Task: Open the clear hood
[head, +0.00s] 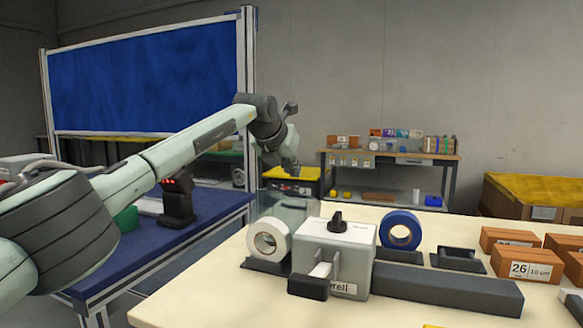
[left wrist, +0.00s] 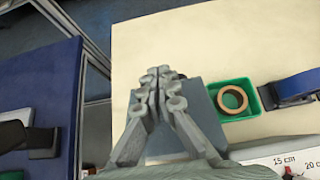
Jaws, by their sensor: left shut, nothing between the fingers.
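The clear hood (head: 290,208) is a see-through box at the left end of the cream table in the head view, behind a white tape roll and partly hidden by it. My left gripper (head: 291,170) hangs above the hood, pointing down. In the left wrist view my left gripper (left wrist: 158,82) has its fingers together with nothing between them. A grey-blue panel (left wrist: 215,128) lies below and beside the fingers there, probably the hood; I cannot tell whether they touch it. My right gripper is not in view.
A grey-white device (head: 335,245), a white tape roll (head: 268,240) and a blue tape roll (head: 400,229) stand near the hood. Boxes (head: 530,265) sit to the right. A green tray (left wrist: 250,105) holds a brown ring. A blue table (head: 205,222) with a dark scanner (head: 177,202) is left.

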